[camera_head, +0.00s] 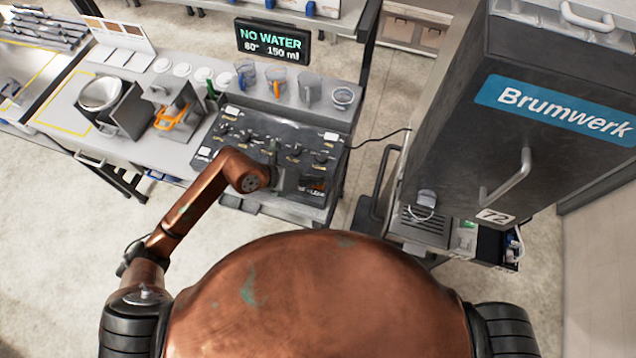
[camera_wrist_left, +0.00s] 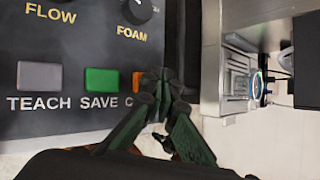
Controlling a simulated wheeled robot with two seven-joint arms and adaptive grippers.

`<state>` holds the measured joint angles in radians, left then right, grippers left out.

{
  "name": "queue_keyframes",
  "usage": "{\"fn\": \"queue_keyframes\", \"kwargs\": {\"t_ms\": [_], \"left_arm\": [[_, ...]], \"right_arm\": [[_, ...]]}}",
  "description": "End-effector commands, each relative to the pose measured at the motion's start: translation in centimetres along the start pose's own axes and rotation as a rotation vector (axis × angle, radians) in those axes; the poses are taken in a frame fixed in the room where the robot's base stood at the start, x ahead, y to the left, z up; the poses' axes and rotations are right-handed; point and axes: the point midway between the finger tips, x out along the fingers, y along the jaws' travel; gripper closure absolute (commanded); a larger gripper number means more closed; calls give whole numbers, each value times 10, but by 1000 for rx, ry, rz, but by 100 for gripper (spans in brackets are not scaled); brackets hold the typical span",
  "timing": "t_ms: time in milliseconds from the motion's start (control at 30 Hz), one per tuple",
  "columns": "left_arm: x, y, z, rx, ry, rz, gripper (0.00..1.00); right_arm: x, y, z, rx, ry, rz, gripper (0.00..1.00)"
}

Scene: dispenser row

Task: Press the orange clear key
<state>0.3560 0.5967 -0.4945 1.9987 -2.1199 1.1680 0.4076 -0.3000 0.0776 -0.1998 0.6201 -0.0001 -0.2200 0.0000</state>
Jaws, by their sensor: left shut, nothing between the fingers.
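The orange clear key (camera_wrist_left: 138,80) shows in the left wrist view at the right end of a key row, right of the green SAVE key (camera_wrist_left: 102,80) and the grey TEACH key (camera_wrist_left: 40,76). My left gripper (camera_wrist_left: 160,80) is shut and empty, its fingertips over the right part of the orange key and hiding most of its label. I cannot tell whether the tips touch the key. In the head view my left arm reaches over the dark control panel (camera_head: 237,134). My right gripper is out of view.
A display (camera_head: 272,40) behind the panel reads "NO WATER 80° 150 ml". Several cups stand on the shelf behind the panel, including a clear one (camera_head: 310,88).

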Motion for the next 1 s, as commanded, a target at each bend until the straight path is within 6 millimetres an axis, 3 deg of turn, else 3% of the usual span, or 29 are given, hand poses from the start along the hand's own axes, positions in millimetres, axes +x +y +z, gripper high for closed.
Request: {"fn": "queue_keyframes", "kwargs": {"t_ms": [1000], "left_arm": [[6,5,-5,-1,2,1,100]], "right_arm": [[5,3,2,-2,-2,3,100]]}}
